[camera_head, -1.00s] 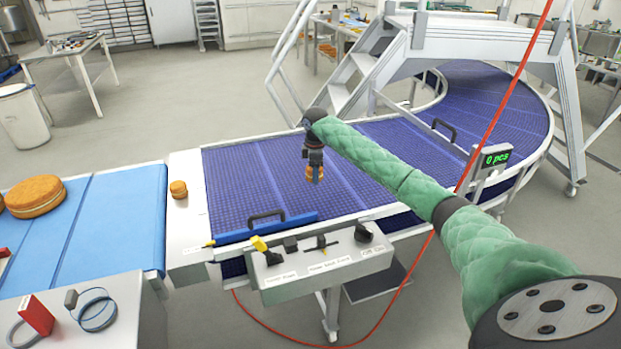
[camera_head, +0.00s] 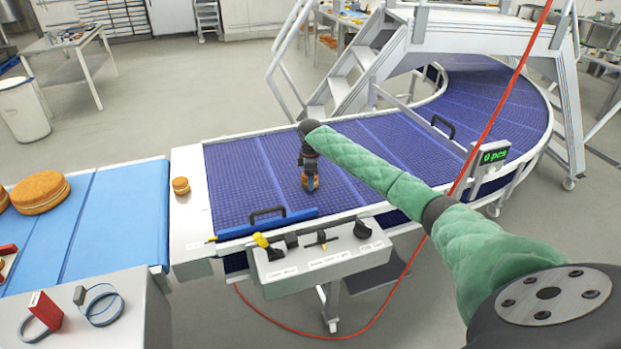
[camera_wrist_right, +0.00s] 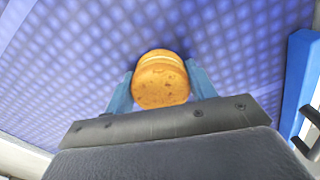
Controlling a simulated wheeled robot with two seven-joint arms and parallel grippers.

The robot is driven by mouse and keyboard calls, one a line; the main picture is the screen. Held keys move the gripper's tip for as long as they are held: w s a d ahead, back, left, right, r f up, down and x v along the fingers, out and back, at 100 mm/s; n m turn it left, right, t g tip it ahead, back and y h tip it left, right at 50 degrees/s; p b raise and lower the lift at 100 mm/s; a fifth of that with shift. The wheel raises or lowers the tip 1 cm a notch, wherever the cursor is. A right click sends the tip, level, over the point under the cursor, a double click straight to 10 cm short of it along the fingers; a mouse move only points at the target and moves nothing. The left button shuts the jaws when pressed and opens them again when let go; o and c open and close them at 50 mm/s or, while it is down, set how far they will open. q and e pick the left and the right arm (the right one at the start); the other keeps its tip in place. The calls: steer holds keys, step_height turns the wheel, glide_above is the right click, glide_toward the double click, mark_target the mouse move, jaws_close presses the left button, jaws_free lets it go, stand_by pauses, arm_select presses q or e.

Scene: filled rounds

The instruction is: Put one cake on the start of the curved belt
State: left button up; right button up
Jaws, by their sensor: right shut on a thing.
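A small round filled cake (camera_wrist_right: 160,82) sits between the blue fingers of my right gripper (camera_wrist_right: 160,92) in the right wrist view. In the head view my right gripper (camera_head: 310,182) is over the near part of the purple curved belt (camera_head: 380,140), shut on the cake. The cake is low over the belt; I cannot tell whether it touches. Another small cake (camera_head: 181,186) sits on the pale plate (camera_head: 188,222) between the blue belt and the curved belt. My left gripper is not in view.
A blue flat belt (camera_head: 115,215) at the left carries larger round cakes (camera_head: 40,192). A blue bar with a handle (camera_head: 267,222) lies along the curved belt's front edge, above a control box (camera_head: 320,262). A red cable (camera_head: 480,140) hangs at the right. Metal steps (camera_head: 350,75) straddle the belt.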

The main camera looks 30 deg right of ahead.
steer(key=o, duration=0.7)
steer(key=shift+r, duration=0.3)
step_height(320, 180, up, 11)
steer(key=b, duration=0.3)
steer(key=shift+f+b, duration=0.2)
steer(key=shift+b, duration=0.15)
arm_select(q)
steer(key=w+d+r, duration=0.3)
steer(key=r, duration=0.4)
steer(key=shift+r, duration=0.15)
arm_select(e)
steer(key=shift+r, duration=0.45)
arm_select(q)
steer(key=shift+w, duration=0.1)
